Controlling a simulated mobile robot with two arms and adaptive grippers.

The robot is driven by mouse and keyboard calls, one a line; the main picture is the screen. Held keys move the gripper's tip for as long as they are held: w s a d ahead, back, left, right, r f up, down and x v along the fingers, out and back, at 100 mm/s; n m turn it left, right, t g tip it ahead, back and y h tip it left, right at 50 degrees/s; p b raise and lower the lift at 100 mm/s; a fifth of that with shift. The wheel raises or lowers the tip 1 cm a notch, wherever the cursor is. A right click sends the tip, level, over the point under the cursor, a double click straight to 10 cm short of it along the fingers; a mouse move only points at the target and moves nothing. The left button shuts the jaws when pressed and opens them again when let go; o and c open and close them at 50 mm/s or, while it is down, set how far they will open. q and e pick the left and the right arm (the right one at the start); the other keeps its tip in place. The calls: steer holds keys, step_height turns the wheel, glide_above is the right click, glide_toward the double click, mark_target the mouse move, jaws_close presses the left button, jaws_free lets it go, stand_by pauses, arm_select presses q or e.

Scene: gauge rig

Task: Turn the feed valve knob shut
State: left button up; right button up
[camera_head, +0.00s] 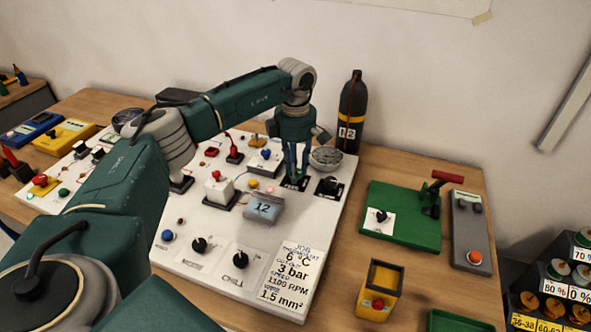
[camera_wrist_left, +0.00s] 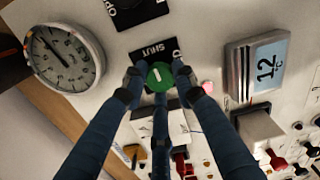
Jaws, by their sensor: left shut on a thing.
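A round green knob (camera_wrist_left: 160,76) with a white mark sits beside a black plate (camera_wrist_left: 152,52) marked SHUT in the left wrist view. My left gripper (camera_wrist_left: 158,80) is shut on this knob, its dark blue fingers around it. In the head view my left gripper (camera_head: 292,172) reaches down onto the white panel (camera_head: 228,262), and its fingers mostly hide the knob. Another black plate (camera_head: 330,187) with a dark knob lies just right of it. I cannot read a feed valve name in either view. My right gripper is in neither view.
A round dial gauge (camera_head: 326,158) stands close behind the gripper, and a dark bottle (camera_head: 352,112) stands behind that. A blue display (camera_head: 264,208) reading 12 is in front. A green board (camera_head: 400,215) and a yellow box (camera_head: 379,290) stand to the right.

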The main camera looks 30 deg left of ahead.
arm_select(q)
steer(key=shift+m, duration=0.4)
steer(key=o, duration=1.2)
step_height(320, 180, up, 12)
steer(key=shift+r, duration=0.1)
stand_by(0.4)
